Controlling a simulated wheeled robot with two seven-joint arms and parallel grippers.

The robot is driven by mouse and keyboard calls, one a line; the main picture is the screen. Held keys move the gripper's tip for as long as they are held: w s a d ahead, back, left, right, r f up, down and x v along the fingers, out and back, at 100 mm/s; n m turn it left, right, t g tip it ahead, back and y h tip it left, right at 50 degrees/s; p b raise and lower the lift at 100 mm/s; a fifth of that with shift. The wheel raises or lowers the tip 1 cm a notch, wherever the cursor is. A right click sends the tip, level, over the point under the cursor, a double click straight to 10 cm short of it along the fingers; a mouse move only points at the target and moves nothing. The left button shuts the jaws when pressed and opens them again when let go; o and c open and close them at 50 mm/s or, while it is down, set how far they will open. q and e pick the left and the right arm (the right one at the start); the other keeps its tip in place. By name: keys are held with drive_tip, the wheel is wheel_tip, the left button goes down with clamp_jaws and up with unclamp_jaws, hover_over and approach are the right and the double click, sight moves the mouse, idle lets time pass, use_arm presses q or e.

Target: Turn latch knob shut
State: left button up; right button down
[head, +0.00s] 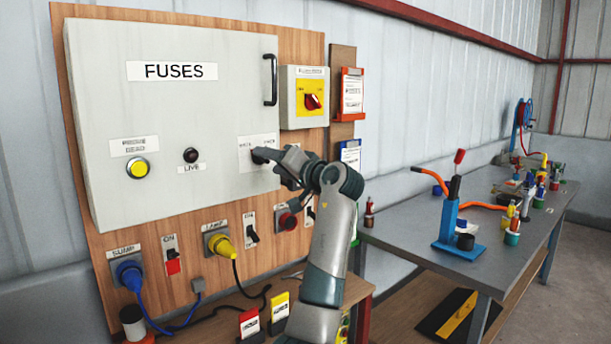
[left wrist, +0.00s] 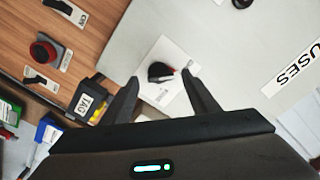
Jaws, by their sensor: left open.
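The fuse box door (head: 205,105) is a pale grey panel marked FUSES and looks closed. The latch knob (left wrist: 160,71) is small and dark with a light pointer, on a white label plate (left wrist: 167,90); that label plate also shows in the head view (head: 245,142). My left gripper (head: 272,164) is at the door's lower right, in front of the knob, and mostly hides it in the head view. In the left wrist view, the open fingers (left wrist: 161,78) stand on either side of the knob; I cannot tell whether they touch it. My right gripper is out of view.
A black door handle (head: 271,80) is above the knob. A red rotary switch (head: 312,101) is in a box to the right. Below are a blue plug (head: 130,275), a yellow plug (head: 222,246) and several switches. A cluttered workbench (head: 400,235) stands at right.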

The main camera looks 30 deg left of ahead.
use_arm(q)
drive_tip(key=b+v, duration=0.3)
drive_tip(key=v, duration=1.1)
drive_tip(key=shift+d, duration=0.25)
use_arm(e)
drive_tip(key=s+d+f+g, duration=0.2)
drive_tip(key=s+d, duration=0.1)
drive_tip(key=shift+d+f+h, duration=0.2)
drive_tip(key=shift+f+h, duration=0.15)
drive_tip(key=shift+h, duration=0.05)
use_arm(q)
drive_tip(key=shift+s+f, duration=0.1)
drive_tip(key=shift+f, duration=0.1)
